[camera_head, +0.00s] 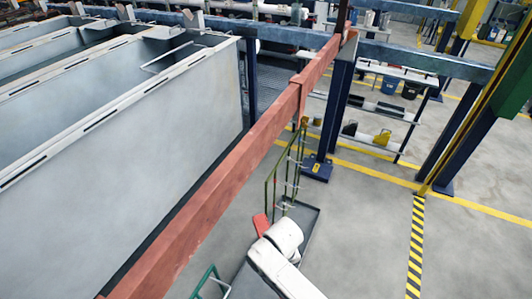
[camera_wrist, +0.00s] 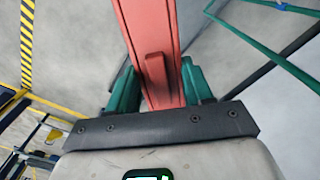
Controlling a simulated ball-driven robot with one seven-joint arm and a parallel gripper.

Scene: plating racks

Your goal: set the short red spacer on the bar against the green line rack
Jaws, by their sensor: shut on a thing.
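The short red spacer (camera_wrist: 135,25) is between the green jaws of my gripper (camera_wrist: 157,92) in the wrist view, which are shut on it. In the head view a small red end of the spacer (camera_head: 260,224) shows beside my white wrist, below and right of a long red beam (camera_head: 225,185). I cannot tell whether this beam is the task's bar. Teal-green tubing (camera_head: 207,279) shows at the bottom; I cannot tell if it is the green line rack.
Grey tanks (camera_head: 140,130) fill the left of the head view. A green-railed platform (camera_head: 305,215) stands beyond my wrist. A blue post (camera_head: 335,115) and a steel crossbeam (camera_head: 430,58) stand behind. The floor at right is open. Green tubes (camera_wrist: 270,52) cross the wrist view's right.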

